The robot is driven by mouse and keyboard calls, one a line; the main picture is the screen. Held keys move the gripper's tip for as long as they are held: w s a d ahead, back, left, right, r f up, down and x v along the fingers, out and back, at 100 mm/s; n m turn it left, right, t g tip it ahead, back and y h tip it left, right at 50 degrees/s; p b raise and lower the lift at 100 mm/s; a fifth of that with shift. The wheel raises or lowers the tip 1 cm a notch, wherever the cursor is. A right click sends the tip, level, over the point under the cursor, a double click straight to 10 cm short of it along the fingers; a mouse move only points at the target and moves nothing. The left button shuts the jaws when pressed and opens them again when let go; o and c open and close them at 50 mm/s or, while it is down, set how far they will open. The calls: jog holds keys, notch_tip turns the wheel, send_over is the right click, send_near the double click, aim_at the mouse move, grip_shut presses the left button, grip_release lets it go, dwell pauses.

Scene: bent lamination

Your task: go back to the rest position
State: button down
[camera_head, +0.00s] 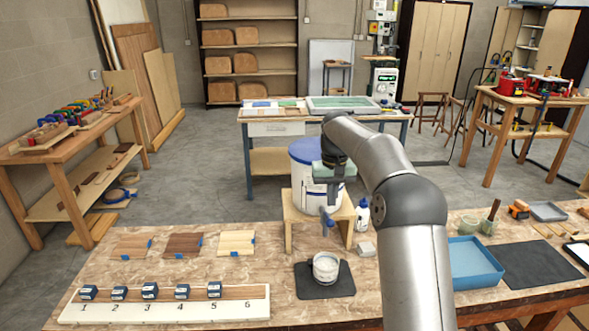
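My arm (405,200) reaches from the bottom of the picture up and back to the blue-lidded white bucket. My gripper (328,212) hangs from its end, in front of the bucket and above a small cup. It looks small and overlaps the bucket's front, so I cannot tell whether its fingers are open or shut, or whether it touches the bucket. Nothing clearly shows in its grasp. The white bucket (305,200) stands on a small wooden stand (290,214). The cup (326,267) with pale contents stands on a dark mat (306,285).
A white board (225,308) numbered 1 to 6 bears dark blue blocks at 1 through 5. Three wood samples (184,246) lie behind it. A white bottle (362,215) stands beside the stand. A blue tray (470,262) and dark mat (540,264) lie right of my arm.

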jog(key=s+a+r+b, duration=0.1)
jog(key=s+r+b, duration=0.1)
jog(key=s, duration=0.8)
jog(key=s+f, duration=0.3)
jog(key=s, duration=0.8)
jog(key=s+f+b, duration=0.1)
jog(key=s+f, duration=0.3)
jog(key=s, duration=0.6)
jog(key=s+d+f+t+b, duration=0.1)
jog(key=s+f, duration=0.2)
jog(key=s, duration=0.8)
jog(key=shift+s+f, duration=0.15)
jog(key=shift+s, duration=0.15)
